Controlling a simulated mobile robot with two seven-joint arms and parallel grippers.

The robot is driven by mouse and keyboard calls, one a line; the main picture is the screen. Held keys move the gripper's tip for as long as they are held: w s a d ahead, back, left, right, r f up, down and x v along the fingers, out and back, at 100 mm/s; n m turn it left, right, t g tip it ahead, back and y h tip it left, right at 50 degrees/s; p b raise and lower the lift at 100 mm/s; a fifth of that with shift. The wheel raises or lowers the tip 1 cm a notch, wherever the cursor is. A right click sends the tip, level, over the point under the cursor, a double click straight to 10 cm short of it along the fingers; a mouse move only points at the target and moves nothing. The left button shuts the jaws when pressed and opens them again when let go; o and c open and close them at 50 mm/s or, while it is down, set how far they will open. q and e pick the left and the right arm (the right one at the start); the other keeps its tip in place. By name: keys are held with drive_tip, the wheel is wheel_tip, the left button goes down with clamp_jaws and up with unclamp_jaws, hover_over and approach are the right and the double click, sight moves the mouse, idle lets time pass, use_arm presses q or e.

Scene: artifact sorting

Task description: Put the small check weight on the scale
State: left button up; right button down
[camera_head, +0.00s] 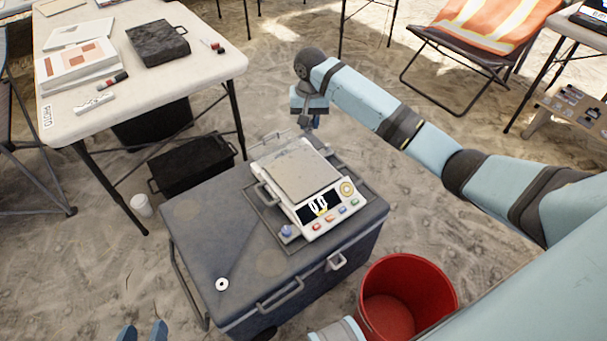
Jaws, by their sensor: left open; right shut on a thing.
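The scale (308,190) stands on the lid of a grey cooler box, its flat plate (300,170) bare and its display reading about 0.0. My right gripper (313,123) is beyond the scale's far edge, above and apart from the plate. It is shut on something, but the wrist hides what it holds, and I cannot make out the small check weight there. My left gripper (143,333) shows only as two blue fingertips at the bottom edge, spread apart and empty.
The cooler box (205,235) has a small white ring-shaped thing (222,284) near its front left. A red bucket (407,295) stands at its right. A white table (205,62) with a black case is at the upper left. The lid's left part is mostly clear.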

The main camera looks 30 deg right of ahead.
drive_tip(key=b, duration=0.5)
hover_over(307, 177)
wheel_tip(307, 177, down, 14)
drive_tip(key=shift+s+f, duration=0.1)
drive_tip(key=shift+f, duration=0.5)
wheel_tip(307, 177, down, 4)
drive_tip(key=shift+r+b, duration=0.2)
drive_tip(key=shift+b, duration=0.45)
drive_tip(key=shift+f, duration=0.2)
use_arm(q)
drive_tip(key=w+d+r+t+h, duration=0.1)
drive_tip(key=d+r+t+h, duration=0.1)
drive_tip(key=r, duration=0.4)
drive_tip(key=d+r+t+h, duration=0.2)
drive_tip(key=r+t, duration=0.1)
drive_tip(key=r, duration=0.2)
drive_tip(key=shift+w+d+r+t, duration=0.3)
drive_tip(key=shift+w+d+r, duration=0.05)
drive_tip(key=shift+w+d, duration=0.05)
drive_tip(key=shift+a+f, duration=0.15)
drive_tip(key=shift+f, duration=0.15)
use_arm(e)
drive_tip(key=c, duration=0.9)
unclamp_jaws()
drive_tip(key=shift+f, duration=0.1)
drive_tip(key=shift+c, duration=0.2)
